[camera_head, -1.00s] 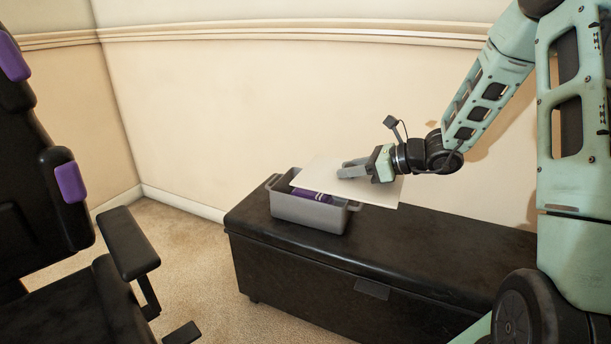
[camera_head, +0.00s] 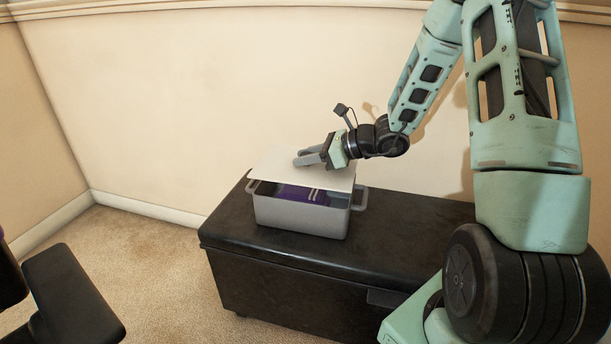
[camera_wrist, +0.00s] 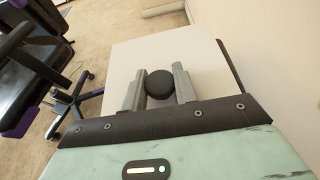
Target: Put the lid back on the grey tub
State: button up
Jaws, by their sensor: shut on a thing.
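The grey tub (camera_head: 300,217) stands on the black chest, with something purple (camera_head: 296,193) with pale stripes inside it. The lid (camera_head: 280,165) is a flat white panel over the tub. It is tilted, and a gap shows along the tub's near side, so it does not sit flush. My gripper (camera_head: 307,157) is above the lid, shut on the lid's round black knob (camera_wrist: 159,84), which shows between the two fingers in the wrist view. In the wrist view the lid (camera_wrist: 150,55) hides the tub.
The tub rests on a long black chest (camera_head: 290,275) against the wall, with free top to its right. A black office chair (camera_head: 65,295) stands at the lower left; it also shows in the wrist view (camera_wrist: 30,75). Carpet (camera_head: 140,255) lies between.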

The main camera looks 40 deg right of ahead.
aim_at(315, 167)
jog(key=shift+f+b, duration=0.8)
jog(key=shift+f, duration=1.05)
jog(key=shift+f+b, duration=0.4)
jog(key=shift+f, duration=0.15)
jog(key=o, duration=1)
jog(key=shift+c, duration=0.2)
